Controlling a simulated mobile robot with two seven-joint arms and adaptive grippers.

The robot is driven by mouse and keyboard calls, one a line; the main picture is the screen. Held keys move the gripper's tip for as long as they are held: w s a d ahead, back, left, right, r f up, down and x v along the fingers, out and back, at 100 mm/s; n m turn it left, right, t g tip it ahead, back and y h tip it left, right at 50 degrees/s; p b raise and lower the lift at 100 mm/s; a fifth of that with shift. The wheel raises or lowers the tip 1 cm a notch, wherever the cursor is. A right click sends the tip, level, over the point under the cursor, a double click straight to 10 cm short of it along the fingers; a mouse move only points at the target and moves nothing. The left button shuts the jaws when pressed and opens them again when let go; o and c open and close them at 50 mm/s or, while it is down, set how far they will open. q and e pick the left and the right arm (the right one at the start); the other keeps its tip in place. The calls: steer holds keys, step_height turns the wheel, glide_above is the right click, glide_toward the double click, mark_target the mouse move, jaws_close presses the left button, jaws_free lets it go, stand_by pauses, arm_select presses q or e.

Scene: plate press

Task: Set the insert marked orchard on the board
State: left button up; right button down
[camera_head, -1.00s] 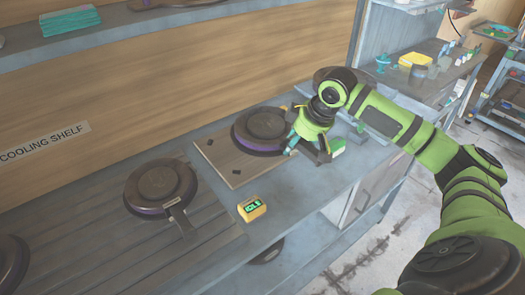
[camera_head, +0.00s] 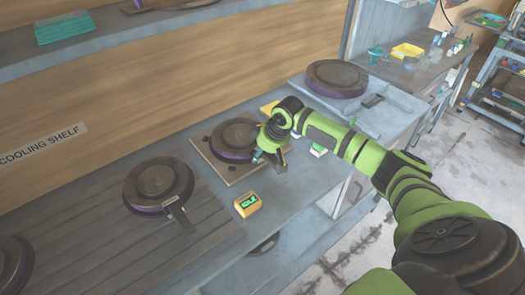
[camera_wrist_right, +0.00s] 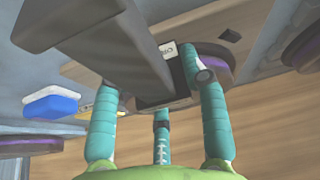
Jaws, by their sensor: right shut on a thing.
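A dark round insert with a purple rim (camera_head: 233,137) is over the wooden board (camera_head: 231,177) on the bench. I cannot tell if it rests fully on the board. My right gripper (camera_head: 271,155) is at its right side, shut on its handle. In the right wrist view the teal fingers (camera_wrist_right: 160,100) straddle the dark handle (camera_wrist_right: 120,45). A small white label (camera_wrist_right: 168,50) there starts with "OR"; the remainder is hidden. The insert's purple rim (camera_wrist_right: 217,64) shows behind a finger. My left gripper is not in view.
A similar insert (camera_head: 158,184) lies on the slatted area at left, and another (camera_head: 12,262) at the lower left edge. A further dark disc (camera_head: 337,77) sits on grey equipment behind my arm.

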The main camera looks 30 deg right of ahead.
steer(key=shift+w, duration=0.1)
steer(key=c, duration=0.7)
jaws_free()
steer(key=shift+f, duration=0.1)
steer(key=shift+o, duration=0.2)
steer(key=b+v, duration=0.1)
steer(key=v, duration=1.1)
steer(key=shift+s+b, duration=0.25)
steer(key=shift+b, duration=0.05)
